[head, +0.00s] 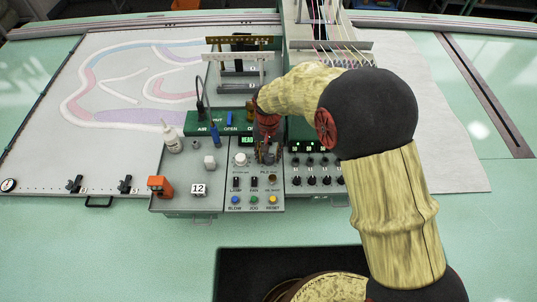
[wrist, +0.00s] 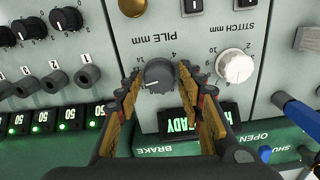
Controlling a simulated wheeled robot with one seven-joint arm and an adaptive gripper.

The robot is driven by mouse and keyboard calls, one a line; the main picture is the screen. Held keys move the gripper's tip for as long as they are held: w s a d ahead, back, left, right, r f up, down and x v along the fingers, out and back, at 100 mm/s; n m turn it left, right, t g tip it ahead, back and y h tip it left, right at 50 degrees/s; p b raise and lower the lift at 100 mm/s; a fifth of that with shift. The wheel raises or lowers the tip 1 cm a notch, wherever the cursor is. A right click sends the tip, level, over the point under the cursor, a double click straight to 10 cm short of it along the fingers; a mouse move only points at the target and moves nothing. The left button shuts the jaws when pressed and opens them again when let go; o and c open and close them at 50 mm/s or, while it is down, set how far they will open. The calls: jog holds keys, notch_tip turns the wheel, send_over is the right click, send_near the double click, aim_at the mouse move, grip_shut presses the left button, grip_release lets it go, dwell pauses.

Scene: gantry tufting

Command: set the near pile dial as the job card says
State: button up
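The near pile dial (wrist: 158,74) is a dark grey round knob under an upside-down "PILE mm" label in the wrist view. A pale pointer line on it faces left in that view; the scale number it marks is too small to read surely. My gripper (wrist: 160,88) has one finger on each side of the dial, with a small gap showing on both sides. In the head view my gripper (head: 268,155) is over the control panel and hides most of the dial. I cannot make out a readable job card; a white block marked "12" (head: 198,188) sits on the panel's left.
The white stitch dial (wrist: 235,66) is right of my gripper in the wrist view. A READY display (wrist: 182,122) lies close under the fingers. Several black knobs (wrist: 66,19) stand left. An orange object (head: 160,186) and white bottle (head: 171,139) stand left on the panel.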

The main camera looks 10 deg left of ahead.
aim_at(268, 156)
jog(key=shift+o, duration=0.7)
notch_tip(268, 156, up, 12)
jog(key=shift+n, duration=0.3)
dwell(0.4)
